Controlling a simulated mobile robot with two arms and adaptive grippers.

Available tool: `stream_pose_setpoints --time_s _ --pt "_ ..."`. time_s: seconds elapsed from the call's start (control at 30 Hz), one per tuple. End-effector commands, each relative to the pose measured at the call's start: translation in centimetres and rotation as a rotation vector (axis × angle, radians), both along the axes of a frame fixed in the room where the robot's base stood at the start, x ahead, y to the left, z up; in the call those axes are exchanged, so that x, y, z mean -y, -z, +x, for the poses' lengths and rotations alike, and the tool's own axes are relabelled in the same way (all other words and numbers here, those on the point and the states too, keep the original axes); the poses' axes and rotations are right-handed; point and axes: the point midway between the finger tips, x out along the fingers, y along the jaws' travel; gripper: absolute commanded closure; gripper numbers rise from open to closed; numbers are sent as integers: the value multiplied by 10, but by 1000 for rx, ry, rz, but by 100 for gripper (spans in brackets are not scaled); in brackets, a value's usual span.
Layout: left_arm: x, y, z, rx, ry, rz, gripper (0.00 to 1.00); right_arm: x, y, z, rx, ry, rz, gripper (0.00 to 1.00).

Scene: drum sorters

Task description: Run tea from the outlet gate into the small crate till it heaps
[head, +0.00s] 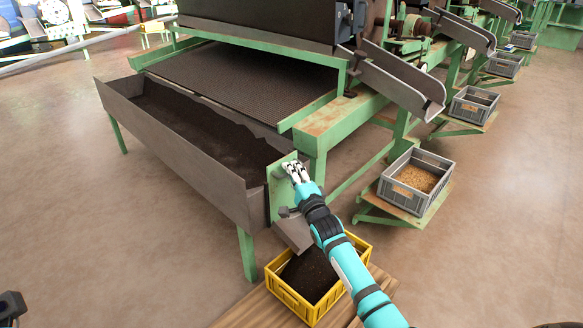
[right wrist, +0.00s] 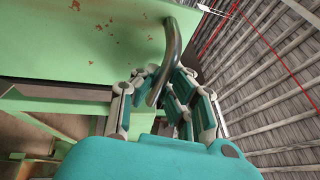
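The yellow small crate (head: 291,306) stands on a wooden board below the outlet. Dark tea (head: 311,274) lies in it; bare inner wall shows on the right side. My forearm hides part of the crate. The long grey trough (head: 180,142) holds a bed of dark tea (head: 205,128) and ends at the green outlet gate (head: 281,186). A grey spout (head: 294,233) slopes from the gate towards the crate. I cannot make out falling tea. My right gripper (head: 296,172) is at the gate; the right wrist view shows its fingers closed around a curved metal handle (right wrist: 172,55).
A green machine frame (head: 318,140) stands just right of the trough. A grey crate of brown material (head: 388,193) sits on a stand at the right, under another chute (head: 400,80). More grey crates stand farther back.

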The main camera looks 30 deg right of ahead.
Motion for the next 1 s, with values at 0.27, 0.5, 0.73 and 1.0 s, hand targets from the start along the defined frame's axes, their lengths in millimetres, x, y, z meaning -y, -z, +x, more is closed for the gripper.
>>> stream_pose_setpoints --time_s 0.27,0.5,0.73,1.0 --pt "-1 2 -1 -4 0 -3 60 -1 11 -1 -22 -1 7 75" --pt "-1 3 -1 -3 0 -4 60 -1 7 -1 -14 -1 5 66" --pt "-1 3 0 -6 -1 -5 60 -1 8 -11 -13 0 4 66" --pt "-1 3 -1 -5 0 -4 60 -5 18 -65 -16 -1 5 66"
